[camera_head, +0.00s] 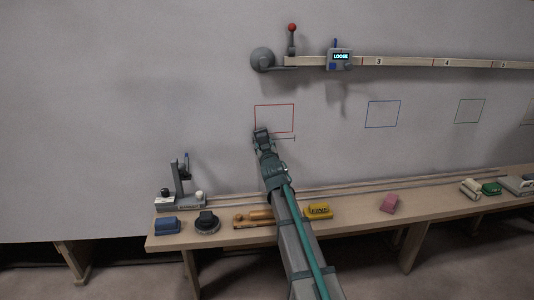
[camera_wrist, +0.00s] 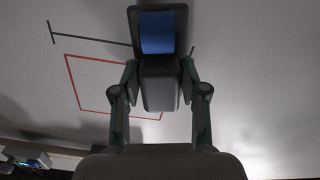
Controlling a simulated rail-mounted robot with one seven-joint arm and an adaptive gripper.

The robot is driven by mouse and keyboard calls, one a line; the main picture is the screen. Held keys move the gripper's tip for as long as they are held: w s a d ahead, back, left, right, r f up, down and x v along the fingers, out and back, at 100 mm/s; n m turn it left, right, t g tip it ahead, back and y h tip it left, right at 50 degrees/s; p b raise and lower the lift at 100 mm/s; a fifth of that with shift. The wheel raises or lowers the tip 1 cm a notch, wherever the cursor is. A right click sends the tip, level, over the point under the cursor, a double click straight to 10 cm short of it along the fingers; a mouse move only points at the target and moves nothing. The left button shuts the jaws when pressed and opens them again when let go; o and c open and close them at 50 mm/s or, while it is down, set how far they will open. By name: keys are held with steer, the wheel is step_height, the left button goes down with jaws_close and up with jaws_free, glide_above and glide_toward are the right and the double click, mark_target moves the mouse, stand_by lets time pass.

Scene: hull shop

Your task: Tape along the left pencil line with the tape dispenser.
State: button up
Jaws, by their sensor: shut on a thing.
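My gripper (camera_head: 265,150) is shut on the tape dispenser (camera_head: 261,134), a dark grey body with a blue roll. In the wrist view, my gripper (camera_wrist: 160,88) holds the dispenser (camera_wrist: 160,90) between its two fingers, blue part (camera_wrist: 158,32) at the far end. The left pencil line (camera_head: 284,139) is a thin dark line with end ticks, just below the red outline. In the wrist view the line (camera_wrist: 90,40) runs behind the dispenser, a tick showing on either side. In the head view the dispenser overlaps the line's left end. I cannot tell whether it touches the wall.
The red outline (camera_head: 274,105) and blue outline (camera_head: 382,114) are on the wall. A rail (camera_head: 410,62) with a box reading LOOSE (camera_head: 340,59) is above.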

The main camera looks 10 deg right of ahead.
steer(key=shift+a+f+b, duration=0.2)
steer(key=shift+a+b, duration=0.55)
steer(key=shift+b, duration=1.05)
steer(key=shift+w+a+r+b, duration=0.1)
steer(key=shift+a+b, duration=1.35)
steer(key=shift+b, duration=0.45)
steer(key=shift+w+a+r+b, duration=0.1)
steer(key=shift+a+b, duration=1.35)
steer(key=shift+b, duration=0.45)
steer(key=shift+w+d, duration=0.1)
steer(key=shift+w, duration=0.8)
